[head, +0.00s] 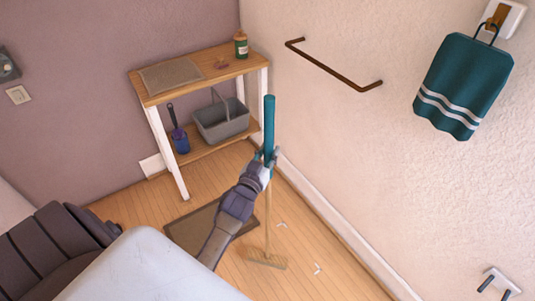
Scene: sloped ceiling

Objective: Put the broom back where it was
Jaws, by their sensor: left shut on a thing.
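The broom stands close to upright, with a teal grip (269,123) at the top, a thin wooden handle (268,215) and a pale brush head (266,259) low at the floor. My left gripper (268,160) is shut around the lower part of the teal grip. I cannot tell whether the brush head touches the floor. My right gripper is not in view.
A wooden two-level shelf table (207,71) stands in the corner behind the broom, holding a grey caddy (222,121). A brown mat (196,230) lies on the floor. On the right wall are a rail (335,71), a teal towel (464,82) and a low two-pronged hook (497,284).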

